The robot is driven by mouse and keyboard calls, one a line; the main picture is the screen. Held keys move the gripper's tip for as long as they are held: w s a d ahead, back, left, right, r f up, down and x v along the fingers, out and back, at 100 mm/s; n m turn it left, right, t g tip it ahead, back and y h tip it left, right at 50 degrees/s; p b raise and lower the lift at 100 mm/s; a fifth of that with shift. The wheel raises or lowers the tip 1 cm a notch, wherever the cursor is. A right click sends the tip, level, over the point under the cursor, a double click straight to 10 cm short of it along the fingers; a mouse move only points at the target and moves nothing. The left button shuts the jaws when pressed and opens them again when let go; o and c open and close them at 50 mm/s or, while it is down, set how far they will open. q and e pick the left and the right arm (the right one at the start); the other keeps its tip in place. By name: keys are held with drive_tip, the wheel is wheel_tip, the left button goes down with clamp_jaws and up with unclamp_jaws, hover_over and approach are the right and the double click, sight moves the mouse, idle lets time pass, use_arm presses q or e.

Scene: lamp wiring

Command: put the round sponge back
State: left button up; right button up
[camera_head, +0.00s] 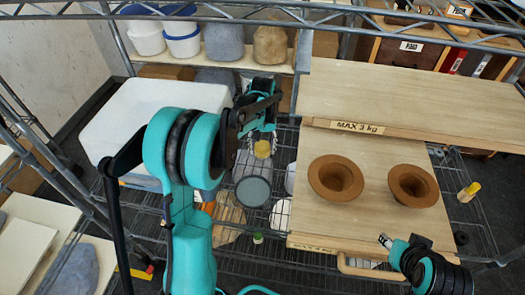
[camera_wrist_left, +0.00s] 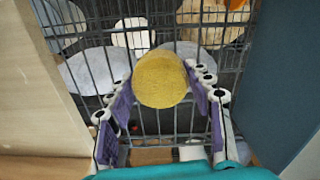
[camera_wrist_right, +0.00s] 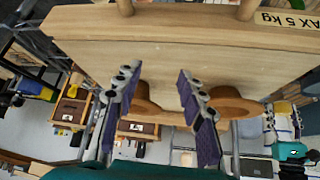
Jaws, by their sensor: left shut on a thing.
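The round yellow sponge (camera_head: 262,149) is in my left gripper (camera_head: 259,128), over the wire shelf in the head view. In the left wrist view the sponge (camera_wrist_left: 160,80) sits between the purple finger pads of the left gripper (camera_wrist_left: 161,100), with its flat round face showing and wire mesh beyond it. My right gripper (camera_head: 388,243) is at the front edge of the wooden board, to the right. In the right wrist view the right gripper (camera_wrist_right: 158,100) has its fingers apart with nothing between them.
Two brown bowl-shaped pieces (camera_head: 335,178) (camera_head: 412,185) stand on the wooden board (camera_head: 375,150), right of the left gripper. A round grey-topped thing (camera_head: 252,190) is just below the sponge in the picture. A white box lid (camera_head: 150,115) lies left. Metal shelf rails cross the top.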

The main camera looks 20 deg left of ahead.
use_arm(q)
drive_tip(key=shift+f, duration=0.45)
use_arm(e)
drive_tip(key=shift+f, duration=0.15)
use_arm(q)
drive_tip(key=shift+f, duration=0.15)
drive_tip(key=o, duration=1.2)
use_arm(e)
drive_tip(key=shift+f, duration=0.1)
